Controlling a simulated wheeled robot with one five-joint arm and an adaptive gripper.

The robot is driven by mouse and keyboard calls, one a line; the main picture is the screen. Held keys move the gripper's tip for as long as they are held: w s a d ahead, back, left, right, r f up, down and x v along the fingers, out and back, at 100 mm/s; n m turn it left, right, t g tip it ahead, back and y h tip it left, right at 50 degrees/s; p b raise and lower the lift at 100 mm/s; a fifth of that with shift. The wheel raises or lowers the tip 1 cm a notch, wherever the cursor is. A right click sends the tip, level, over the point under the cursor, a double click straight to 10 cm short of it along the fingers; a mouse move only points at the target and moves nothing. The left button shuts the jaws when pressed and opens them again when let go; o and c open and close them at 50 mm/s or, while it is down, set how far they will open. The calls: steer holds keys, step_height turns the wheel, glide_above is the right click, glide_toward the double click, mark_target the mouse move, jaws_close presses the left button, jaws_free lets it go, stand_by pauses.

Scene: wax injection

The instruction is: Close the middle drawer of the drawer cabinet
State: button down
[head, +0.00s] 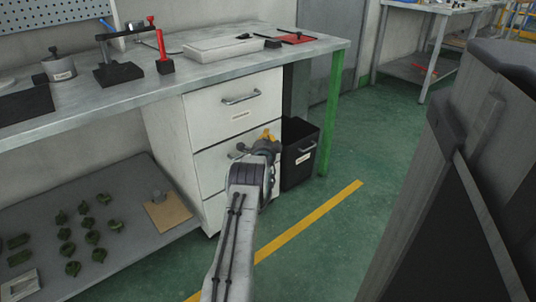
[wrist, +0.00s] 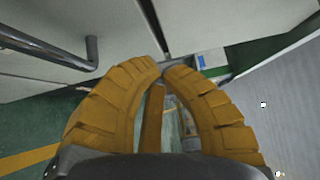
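The drawer cabinet (head: 170,130) is white and stands under the workbench in the head view. Its top drawer (head: 215,108) has a bar handle and a label. The middle drawer (head: 208,172) is below, its right part hidden behind my gripper and arm. I cannot tell how far the middle drawer stands out. My gripper (head: 267,137) is in front of the drawer's right side, near its handle (head: 236,151). In the wrist view the yellow fingers (wrist: 162,70) meet at the tips with nothing between them. A grey bar handle (wrist: 60,50) is left of them on a white face.
A black bin (head: 300,160) stands right of the cabinet, by the green table leg (head: 334,110). Green parts lie on the lower shelf (head: 120,240) at left. A dark large object (head: 450,200) fills the right. Green floor in between is clear.

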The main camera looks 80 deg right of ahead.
steer(key=s+a+p, duration=0.1)
steer(key=a+p, duration=0.2)
steer(key=a, duration=0.6)
steer(key=shift+s+a+p, duration=0.15)
steer(key=shift+s+p, duration=0.05)
steer(key=shift+p, duration=0.2)
steer(key=shift+f, duration=0.1)
